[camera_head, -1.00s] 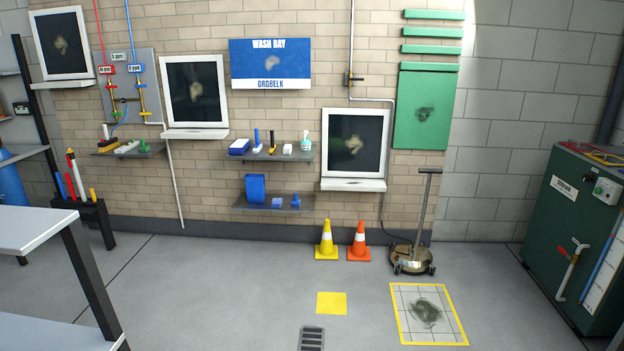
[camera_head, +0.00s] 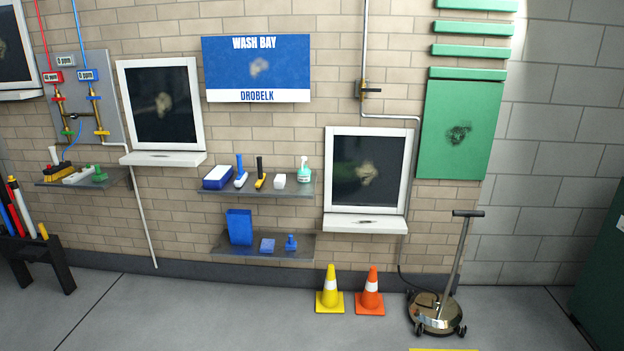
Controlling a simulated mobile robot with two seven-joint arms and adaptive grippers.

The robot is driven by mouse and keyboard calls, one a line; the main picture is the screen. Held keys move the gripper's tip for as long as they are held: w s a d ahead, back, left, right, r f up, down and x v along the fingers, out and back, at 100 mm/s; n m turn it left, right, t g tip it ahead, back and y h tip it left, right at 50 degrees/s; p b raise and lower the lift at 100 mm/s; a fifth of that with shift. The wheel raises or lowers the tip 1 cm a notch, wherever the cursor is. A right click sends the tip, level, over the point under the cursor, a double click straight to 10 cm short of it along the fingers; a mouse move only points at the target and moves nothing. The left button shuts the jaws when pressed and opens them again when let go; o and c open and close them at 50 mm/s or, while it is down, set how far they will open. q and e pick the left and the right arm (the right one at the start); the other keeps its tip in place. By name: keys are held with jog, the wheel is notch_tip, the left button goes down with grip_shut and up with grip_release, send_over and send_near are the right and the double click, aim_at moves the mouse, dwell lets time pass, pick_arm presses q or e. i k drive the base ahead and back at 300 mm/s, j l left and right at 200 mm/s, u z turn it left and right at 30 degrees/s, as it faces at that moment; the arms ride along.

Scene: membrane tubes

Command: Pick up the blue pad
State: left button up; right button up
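Several blue things stand on two wall shelves, and I cannot tell for certain which one is the blue pad. On the lower shelf (camera_head: 255,255) are a tall blue block (camera_head: 239,227), a small flat blue piece (camera_head: 267,246) and a small blue knobbed piece (camera_head: 291,242). On the upper shelf (camera_head: 300,190) a blue and white block (camera_head: 217,177) lies at the left end, beside a blue-handled tool (camera_head: 240,172). Neither of my grippers is in view.
Yellow (camera_head: 330,290) and orange (camera_head: 370,291) cones stand on the floor right of the shelves. A wheeled floor cleaner (camera_head: 437,313) is farther right. A black rack (camera_head: 38,255) with coloured tubes is at the left. The floor before the shelves looks clear.

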aim_at(291, 244)
jog(key=i, duration=1.7)
jog(key=i+z, duration=0.15)
jog(key=i, duration=0.35)
jog(key=i+j+z, duration=0.15)
jog(key=i, duration=0.3)
jog(key=i+j+z, duration=0.15)
jog(key=i, duration=0.3)
jog(key=z, duration=0.1)
jog(key=i, duration=0.05)
